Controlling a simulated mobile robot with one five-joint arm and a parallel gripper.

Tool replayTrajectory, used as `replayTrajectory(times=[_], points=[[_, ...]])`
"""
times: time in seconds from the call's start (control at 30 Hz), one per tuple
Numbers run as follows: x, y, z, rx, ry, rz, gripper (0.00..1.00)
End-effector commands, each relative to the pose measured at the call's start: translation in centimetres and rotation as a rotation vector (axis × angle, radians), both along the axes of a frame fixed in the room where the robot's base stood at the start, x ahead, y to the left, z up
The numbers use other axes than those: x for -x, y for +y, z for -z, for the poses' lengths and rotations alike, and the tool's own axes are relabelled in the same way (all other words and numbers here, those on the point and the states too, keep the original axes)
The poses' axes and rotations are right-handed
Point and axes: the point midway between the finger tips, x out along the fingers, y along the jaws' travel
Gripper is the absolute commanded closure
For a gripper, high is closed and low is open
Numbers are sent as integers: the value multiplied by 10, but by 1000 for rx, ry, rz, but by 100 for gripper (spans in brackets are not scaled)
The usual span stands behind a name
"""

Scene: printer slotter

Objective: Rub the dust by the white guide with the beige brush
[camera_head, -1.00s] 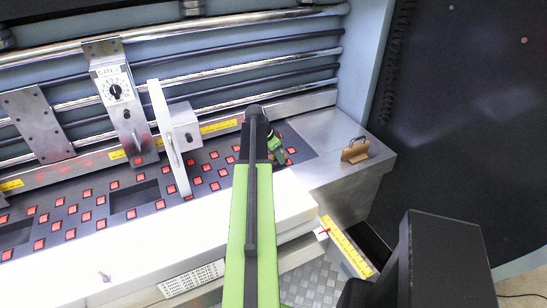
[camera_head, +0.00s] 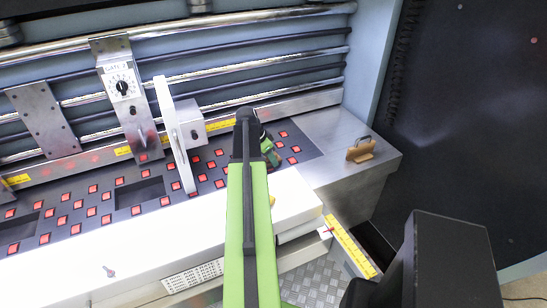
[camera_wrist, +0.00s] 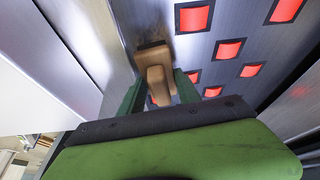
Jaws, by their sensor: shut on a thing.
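The white guide (camera_head: 174,135) stands as a tall thin plate across the dark deck with red squares, left of my arm in the head view. My gripper (camera_wrist: 160,90) is shut on the beige brush (camera_wrist: 155,70), seen between its green fingers in the wrist view. The brush's dark bristle end points away from the gripper, close to a pale upright surface on the left. I cannot tell whether it touches that surface or the deck. In the head view my gripper (camera_head: 268,150) is right of the guide, partly hidden by my arm, and the brush is hidden. I cannot make out the dust.
A metal bracket with a dial (camera_head: 122,90) stands left of the guide. A white ledge (camera_head: 120,235) runs along the front of the deck. A brown block with a wire loop (camera_head: 360,151) sits on the metal shelf (camera_head: 330,140) at right. Rails cross the back.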

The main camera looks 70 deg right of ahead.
Motion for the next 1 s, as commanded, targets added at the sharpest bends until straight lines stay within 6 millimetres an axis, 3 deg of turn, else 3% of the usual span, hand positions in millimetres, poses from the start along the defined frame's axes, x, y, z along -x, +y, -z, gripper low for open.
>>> replayTrajectory(times=[0.23, 0.53, 1.0], points=[[-18, 20, 3, -3, -2, -1, 98], [-24, 26, 3, -4, -3, 0, 98], [-49, 51, 1, -3, -2, 0, 98]])
